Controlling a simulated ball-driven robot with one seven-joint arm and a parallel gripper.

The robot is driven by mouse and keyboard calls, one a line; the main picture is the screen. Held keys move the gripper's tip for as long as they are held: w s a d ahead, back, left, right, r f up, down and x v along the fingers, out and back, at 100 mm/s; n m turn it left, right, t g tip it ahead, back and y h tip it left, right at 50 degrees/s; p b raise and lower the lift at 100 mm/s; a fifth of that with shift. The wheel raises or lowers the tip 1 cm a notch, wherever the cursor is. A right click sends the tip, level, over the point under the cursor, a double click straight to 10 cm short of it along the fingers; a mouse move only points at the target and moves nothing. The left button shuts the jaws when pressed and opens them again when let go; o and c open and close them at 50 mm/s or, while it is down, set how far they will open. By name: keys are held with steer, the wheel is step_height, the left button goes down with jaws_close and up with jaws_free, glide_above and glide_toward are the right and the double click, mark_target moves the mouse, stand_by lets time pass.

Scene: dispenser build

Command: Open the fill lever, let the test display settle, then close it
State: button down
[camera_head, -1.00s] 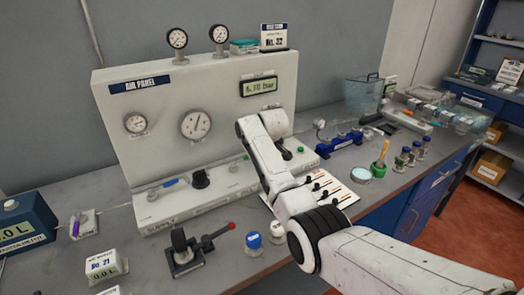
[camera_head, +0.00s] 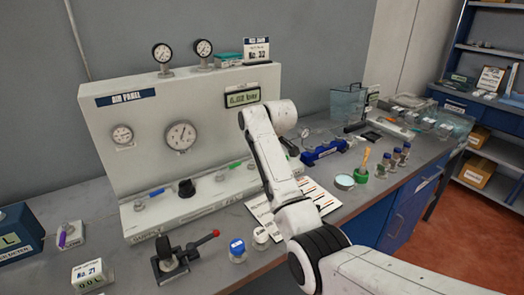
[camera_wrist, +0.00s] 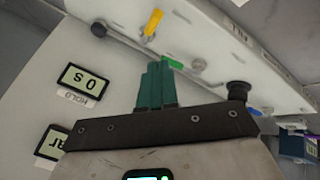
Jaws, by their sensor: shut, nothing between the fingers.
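The air panel (camera_head: 100,125) stands on the bench, with a row of valves along its foot. I cannot read which is the fill lever. The bar display (camera_head: 250,96) is lit, digits blurred. In the wrist view, my gripper (camera_wrist: 160,68) is shut and empty, its tips overlapping the view of a green handle (camera_wrist: 174,62); contact is unclear. A yellow lever (camera_wrist: 153,22) is beyond. A hold display (camera_wrist: 84,80) shows 0 s, upside down.
Gauges (camera_head: 162,53) stand on the panel top. A red-tipped lever device (camera_head: 175,262), a blue-capped jar (camera_head: 237,250) and a printed sheet (camera_head: 318,195) lie in front. A blue holder (camera_head: 325,150) and a green cup (camera_head: 361,173) are to the right.

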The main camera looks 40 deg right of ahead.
steer(key=shift+s+d+r, duration=0.25)
steer(key=shift+s+r, duration=0.2)
steer(key=shift+r, duration=0.35)
